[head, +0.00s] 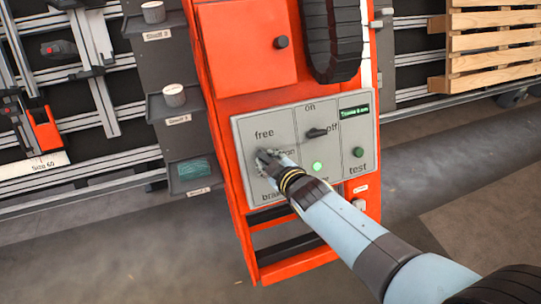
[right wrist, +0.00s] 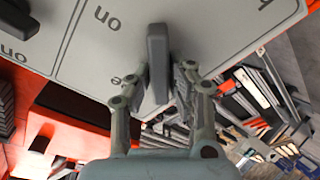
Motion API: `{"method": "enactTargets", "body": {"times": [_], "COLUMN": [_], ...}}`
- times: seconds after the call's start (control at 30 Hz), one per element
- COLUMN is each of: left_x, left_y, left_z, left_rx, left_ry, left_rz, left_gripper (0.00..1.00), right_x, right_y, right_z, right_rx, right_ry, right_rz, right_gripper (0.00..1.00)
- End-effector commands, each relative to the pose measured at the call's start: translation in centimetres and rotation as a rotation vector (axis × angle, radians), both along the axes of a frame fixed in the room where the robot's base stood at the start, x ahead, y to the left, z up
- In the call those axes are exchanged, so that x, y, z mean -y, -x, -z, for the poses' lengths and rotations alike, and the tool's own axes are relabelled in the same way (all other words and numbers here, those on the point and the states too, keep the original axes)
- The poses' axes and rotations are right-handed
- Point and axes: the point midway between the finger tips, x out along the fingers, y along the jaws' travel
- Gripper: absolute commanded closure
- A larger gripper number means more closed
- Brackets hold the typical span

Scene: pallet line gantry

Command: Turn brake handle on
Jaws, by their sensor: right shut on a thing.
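The grey control panel (head: 245,128) is on the front of an orange cabinet. Its left section reads "free" at the top and a partly covered "bra…" at the bottom. My right gripper (head: 266,158) is at this section and hides most of the handle in the head view. In the right wrist view the brake handle (right wrist: 157,58) is a dark grey bar standing out from the panel. My right gripper (right wrist: 158,88) is shut on it, with a finger on each side. The handle's exact angle against the labels is hard to tell. My left gripper is out of view.
Grey shelves (head: 170,105) stand left of the cabinet. A wooden pallet (head: 490,42) is at the upper right.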

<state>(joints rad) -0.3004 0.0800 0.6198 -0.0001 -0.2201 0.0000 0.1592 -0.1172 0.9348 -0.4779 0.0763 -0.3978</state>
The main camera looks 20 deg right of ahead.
Motion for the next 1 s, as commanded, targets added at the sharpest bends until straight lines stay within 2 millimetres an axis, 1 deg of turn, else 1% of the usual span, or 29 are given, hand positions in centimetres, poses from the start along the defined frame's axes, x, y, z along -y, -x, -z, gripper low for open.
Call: {"method": "enactTargets", "body": {"times": [0.2, 0.6, 0.8, 1.0], "left_x": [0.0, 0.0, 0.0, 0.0], "left_y": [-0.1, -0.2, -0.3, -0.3], "left_z": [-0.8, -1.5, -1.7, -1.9], "left_rx": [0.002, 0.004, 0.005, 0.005], "left_ry": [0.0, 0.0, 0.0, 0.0], "left_rz": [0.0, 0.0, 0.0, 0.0], "left_gripper": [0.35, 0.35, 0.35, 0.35], "right_x": [-0.1, -0.2, -0.2, -0.2], "right_y": [0.1, 0.2, 0.3, 0.3], "right_z": [0.1, 0.4, 0.5, 0.5], "right_rx": [0.003, 0.014, 0.018, 0.02], "right_ry": [0.18, 0.496, 0.612, 0.686], "right_rz": [-0.096, -0.264, -0.326, -0.365], "right_gripper": [1.0, 1.0, 1.0, 1.0]}}
